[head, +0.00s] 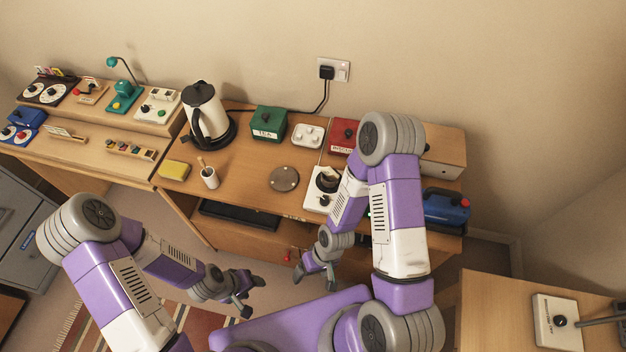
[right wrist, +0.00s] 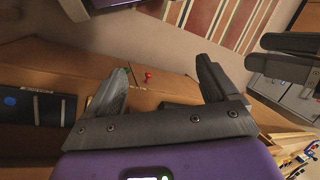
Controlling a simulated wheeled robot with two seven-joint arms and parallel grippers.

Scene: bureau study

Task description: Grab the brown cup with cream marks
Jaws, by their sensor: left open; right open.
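I cannot make out a clear brown cup with cream marks in either view. A round brown piece with small pale marks (head: 284,178) lies on the middle of the desk in the head view and looks flat. A pale cup (head: 209,176) holding thin sticks stands to its left. My right gripper (head: 315,282) is open and empty, low in front of the desk's front edge; its spread fingers also show in the right wrist view (right wrist: 163,78). My left gripper (head: 251,293) is open and empty, further left above the floor and rug.
A kettle (head: 207,112), a green tin (head: 268,123), a red box (head: 343,134) and a white device (head: 319,202) stand on the desk (head: 240,180). A yellow sponge (head: 174,170) lies at its left. My right arm hides part of the desk.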

